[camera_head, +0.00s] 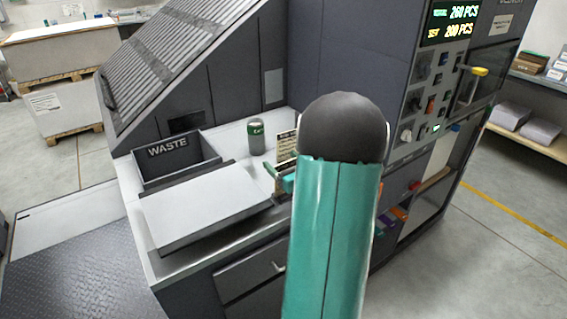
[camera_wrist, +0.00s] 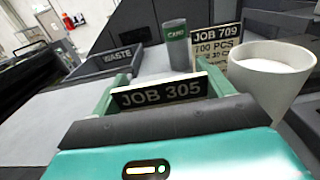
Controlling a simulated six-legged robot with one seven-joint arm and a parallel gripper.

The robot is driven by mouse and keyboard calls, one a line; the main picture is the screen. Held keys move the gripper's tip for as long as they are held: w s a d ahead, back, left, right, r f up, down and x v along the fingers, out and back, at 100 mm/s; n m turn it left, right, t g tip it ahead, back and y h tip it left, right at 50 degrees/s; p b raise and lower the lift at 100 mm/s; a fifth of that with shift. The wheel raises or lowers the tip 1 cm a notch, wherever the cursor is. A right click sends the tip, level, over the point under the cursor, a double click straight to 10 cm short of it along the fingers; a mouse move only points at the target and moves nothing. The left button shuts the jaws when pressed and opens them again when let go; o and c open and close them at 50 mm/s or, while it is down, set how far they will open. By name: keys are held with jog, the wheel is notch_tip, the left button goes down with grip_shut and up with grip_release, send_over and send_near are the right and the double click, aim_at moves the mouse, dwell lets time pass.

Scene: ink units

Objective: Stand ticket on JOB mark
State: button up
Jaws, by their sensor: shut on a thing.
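My gripper (camera_wrist: 162,78) is shut on a ticket (camera_wrist: 160,93), a pale card with a black band reading JOB 305. The ticket sits between the two green fingers with its lettering upright in the wrist view; its lower part is hidden by my gripper. In the head view my gripper (camera_head: 277,180) is mostly hidden behind my teal arm link, over the right part of the pale worktop, and the held ticket cannot be made out. No JOB mark on the worktop can be made out in either view.
Another card (camera_wrist: 216,45), reading JOB 709, stands behind, next to a grey cylinder with a green band (camera_wrist: 177,45). A white cup (camera_wrist: 268,78) is close on the right. The WASTE tray (camera_head: 180,160) stands left, behind a raised pale slab (camera_head: 205,205).

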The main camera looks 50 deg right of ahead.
jog(key=shift+f, duration=0.1)
jog(key=o, duration=1)
